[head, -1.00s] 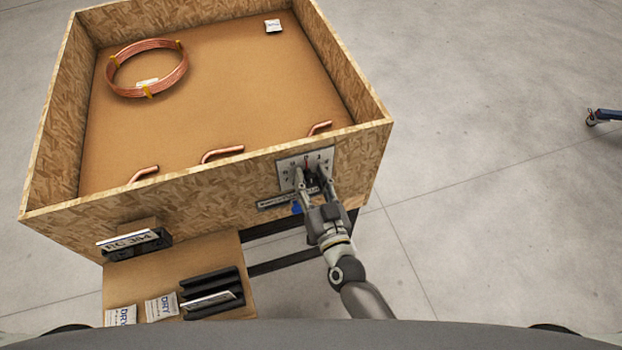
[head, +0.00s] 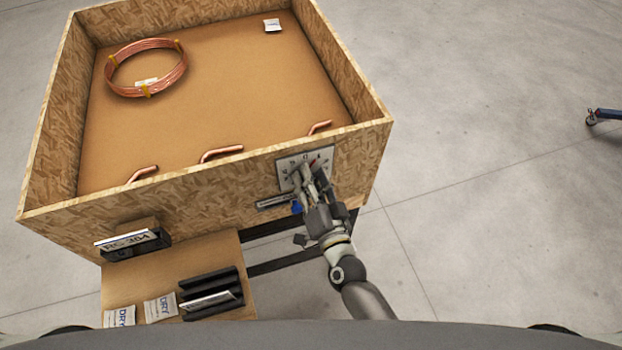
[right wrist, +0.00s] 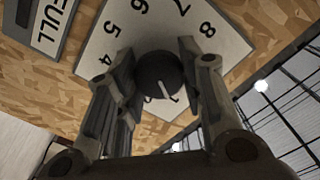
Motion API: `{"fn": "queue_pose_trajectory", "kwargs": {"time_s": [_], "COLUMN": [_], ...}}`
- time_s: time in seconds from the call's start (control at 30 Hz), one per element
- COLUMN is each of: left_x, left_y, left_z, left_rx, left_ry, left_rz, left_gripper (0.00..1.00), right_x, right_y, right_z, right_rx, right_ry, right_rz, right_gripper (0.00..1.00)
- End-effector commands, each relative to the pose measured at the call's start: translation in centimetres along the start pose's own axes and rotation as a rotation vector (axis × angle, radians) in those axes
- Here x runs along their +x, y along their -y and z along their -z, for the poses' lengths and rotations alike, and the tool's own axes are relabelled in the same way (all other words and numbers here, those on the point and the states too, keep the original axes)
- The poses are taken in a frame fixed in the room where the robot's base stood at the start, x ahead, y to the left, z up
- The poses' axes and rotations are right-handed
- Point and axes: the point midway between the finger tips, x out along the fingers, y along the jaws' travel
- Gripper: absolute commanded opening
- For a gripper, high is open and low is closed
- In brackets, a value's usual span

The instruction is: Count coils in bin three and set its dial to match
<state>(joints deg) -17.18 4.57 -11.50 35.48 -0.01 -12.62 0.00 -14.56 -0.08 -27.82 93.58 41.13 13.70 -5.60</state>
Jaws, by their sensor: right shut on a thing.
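One copper coil (head: 181,72) with yellow ties and a white label lies at the back left of the OSB-walled bin (head: 200,199). A white numbered dial plate (head: 284,170) is on the front wall's right end, with a small red mark near its top. My right gripper (head: 311,180) is shut on the dial's knob, hiding part of the plate in the head view. The right wrist view shows the dark round knob (right wrist: 157,72) between the fingers, with a pale pointer. Digits 4 to 8 show on the plate (right wrist: 190,32). My left gripper is out of view.
Bent copper pieces (head: 221,153) lie along the bin's front wall, partly hidden. A white packet (head: 272,25) lies at the back right. A wooden shelf (head: 170,262) below carries packets (head: 160,307) and a black rack (head: 210,280).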

Motion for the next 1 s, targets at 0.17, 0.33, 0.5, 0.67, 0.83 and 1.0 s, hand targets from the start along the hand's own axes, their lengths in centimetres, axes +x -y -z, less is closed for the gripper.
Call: {"fn": "queue_pose_trajectory", "kwargs": {"time_s": [0.17, 0.33, 0.5, 0.67, 0.83, 1.0], "left_x": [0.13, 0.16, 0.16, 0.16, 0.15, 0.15], "left_y": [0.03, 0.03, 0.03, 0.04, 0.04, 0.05], "left_z": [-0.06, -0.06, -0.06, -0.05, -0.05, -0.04], "left_rx": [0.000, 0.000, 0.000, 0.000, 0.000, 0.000], "left_ry": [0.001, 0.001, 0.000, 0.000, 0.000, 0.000], "left_rz": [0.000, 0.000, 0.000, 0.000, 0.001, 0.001], "left_gripper": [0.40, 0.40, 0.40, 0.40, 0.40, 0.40], "right_x": [-0.02, -0.02, -0.02, -0.02, -0.01, -0.01], "right_y": [-0.07, -0.08, -0.07, -0.07, -0.07, -0.06], "right_z": [0.00, 0.01, 0.01, 0.01, 0.01, 0.01], "right_rx": [0.065, 0.095, 0.100, 0.099, 0.099, 0.099], "right_ry": [0.000, 0.000, 0.000, 0.000, 0.000, 0.000], "right_rz": [0.000, -0.001, -0.001, -0.001, -0.001, 0.000], "right_gripper": [0.12, 0.12, 0.12, 0.12, 0.49, 0.58]}}
